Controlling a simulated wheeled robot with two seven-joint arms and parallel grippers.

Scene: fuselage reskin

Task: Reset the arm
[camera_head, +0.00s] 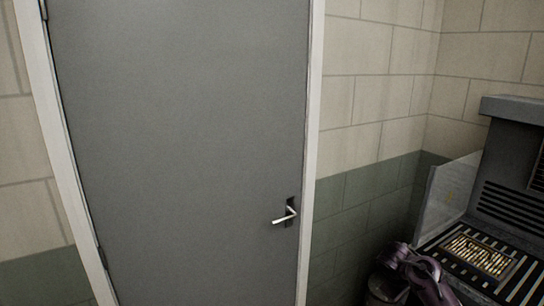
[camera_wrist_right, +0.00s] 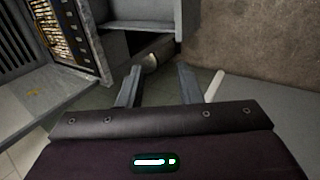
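My right arm shows in purple at the lower right of the head view, in front of the dark machine; its fingertips cannot be made out there. In the right wrist view, my right gripper (camera_wrist_right: 158,84) has its two grey fingers wide apart. No object is held between them, and the floor and a dark round-ended object (camera_wrist_right: 154,56) show beyond. My left arm and left gripper are not in view.
A grey closed door (camera_head: 180,140) with a silver lever handle (camera_head: 285,217) fills the head view's left and middle. A dark machine (camera_head: 512,190) with slatted surfaces and a clear side panel (camera_head: 446,192) stands at right. Block walls (camera_head: 375,90) surround them.

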